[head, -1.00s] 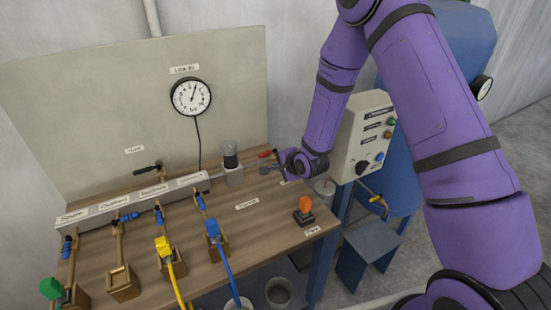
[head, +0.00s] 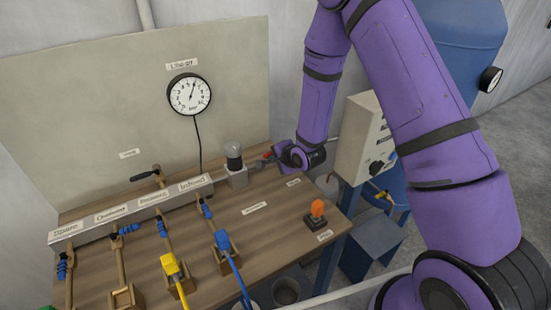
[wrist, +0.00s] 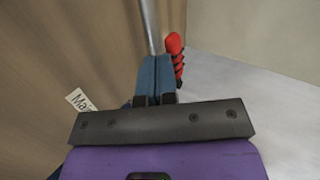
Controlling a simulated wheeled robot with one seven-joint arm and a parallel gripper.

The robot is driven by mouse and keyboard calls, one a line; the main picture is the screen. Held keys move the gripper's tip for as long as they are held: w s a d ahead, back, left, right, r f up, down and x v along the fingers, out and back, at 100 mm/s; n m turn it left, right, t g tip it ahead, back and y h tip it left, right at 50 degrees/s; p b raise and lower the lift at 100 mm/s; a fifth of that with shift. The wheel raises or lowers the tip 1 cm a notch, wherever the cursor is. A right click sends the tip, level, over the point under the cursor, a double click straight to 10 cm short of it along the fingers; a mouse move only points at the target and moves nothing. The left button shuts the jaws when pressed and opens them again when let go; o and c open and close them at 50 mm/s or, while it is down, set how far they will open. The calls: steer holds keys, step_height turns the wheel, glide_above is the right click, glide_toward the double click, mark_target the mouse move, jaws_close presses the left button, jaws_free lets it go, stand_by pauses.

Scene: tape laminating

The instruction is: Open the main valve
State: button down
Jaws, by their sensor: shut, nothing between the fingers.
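The main valve has a red ribbed lever handle (wrist: 175,58), seen close in the wrist view. The handle also shows in the head view (head: 267,155), right of the grey filter unit and partly covered by my gripper. My gripper (wrist: 154,62) is shut and empty. Its blue-grey fingers are just left of the red handle in the wrist view, very close; I cannot tell whether they touch. A grey pipe (wrist: 149,25) runs ahead of the fingertips. The valve body is hidden. A label reading "Mai..." (wrist: 78,100) lies at the left.
The filter unit (head: 235,165) and manifold (head: 135,208) stand left of my gripper. A round gauge (head: 189,94) hangs on the back panel. An orange button (head: 317,208) sits near the bench's right edge. A control box (head: 362,135) stands close at the right.

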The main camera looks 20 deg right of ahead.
steer(key=shift+w+a+r, duration=0.1)
steer(key=shift+w+a, duration=0.05)
steer(key=shift+w, duration=0.3)
steer(key=shift+w+a+r, duration=0.1)
steer(key=shift+w+a, duration=0.05)
steer(key=shift+a, duration=0.05)
steer(key=shift+a+r, duration=0.1)
steer(key=shift+a, duration=0.05)
steer(key=shift+d, duration=0.2)
